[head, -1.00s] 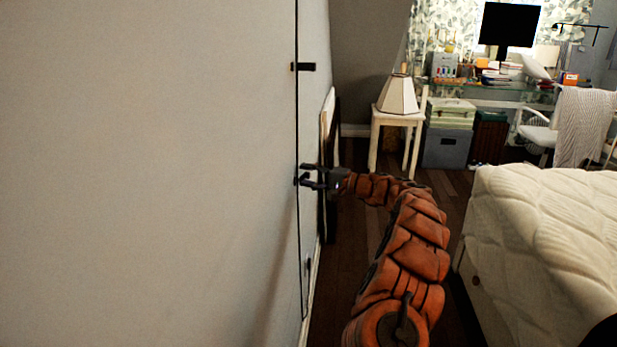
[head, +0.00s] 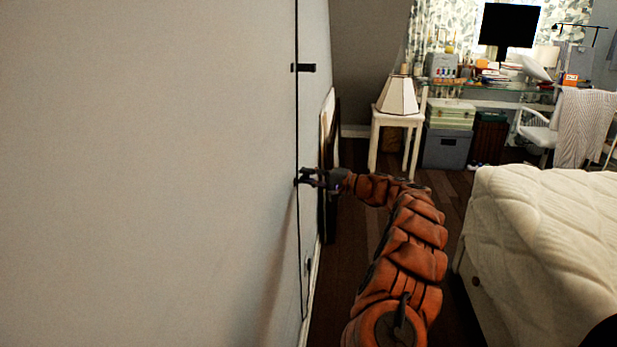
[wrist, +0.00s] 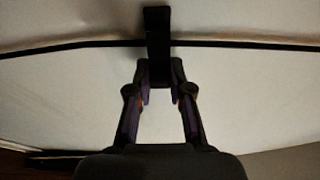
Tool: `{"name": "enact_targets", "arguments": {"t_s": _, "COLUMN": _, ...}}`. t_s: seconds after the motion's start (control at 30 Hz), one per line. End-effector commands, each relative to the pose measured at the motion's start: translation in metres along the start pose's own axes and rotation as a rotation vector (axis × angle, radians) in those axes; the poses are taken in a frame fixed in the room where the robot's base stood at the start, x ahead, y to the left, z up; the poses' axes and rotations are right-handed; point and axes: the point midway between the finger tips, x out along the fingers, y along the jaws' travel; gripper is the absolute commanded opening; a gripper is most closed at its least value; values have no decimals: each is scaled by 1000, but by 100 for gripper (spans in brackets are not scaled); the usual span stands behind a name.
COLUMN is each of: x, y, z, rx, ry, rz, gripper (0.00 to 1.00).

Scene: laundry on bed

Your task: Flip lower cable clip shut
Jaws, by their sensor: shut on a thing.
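A thin black cable (head: 298,125) runs down the pale wall. The lower cable clip (wrist: 158,22) is a dark strap that crosses the cable in the wrist view. Its near end reaches between my fingertips. My gripper (head: 307,178) is at the wall by the lower clip, and its jaws (wrist: 160,88) are shut on the clip's near end. In the head view the fingers mostly hide this clip. I cannot tell the flap's exact angle to the wall.
An upper clip (head: 305,67) sticks out from the cable higher up. Flat panels (head: 329,150) lean on the wall behind my gripper. A side table with a lamp (head: 398,95) stands beyond. A bed (head: 545,220) is at the right, with floor between.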

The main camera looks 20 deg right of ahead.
Motion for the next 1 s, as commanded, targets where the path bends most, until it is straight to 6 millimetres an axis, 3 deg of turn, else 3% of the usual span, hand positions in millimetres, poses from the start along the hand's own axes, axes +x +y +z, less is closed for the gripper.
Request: {"name": "enact_targets", "arguments": {"t_s": 1.0, "x": 6, "y": -2, "z": -3, "rx": -3, "ry": -174, "rz": -2, "gripper": 0}}
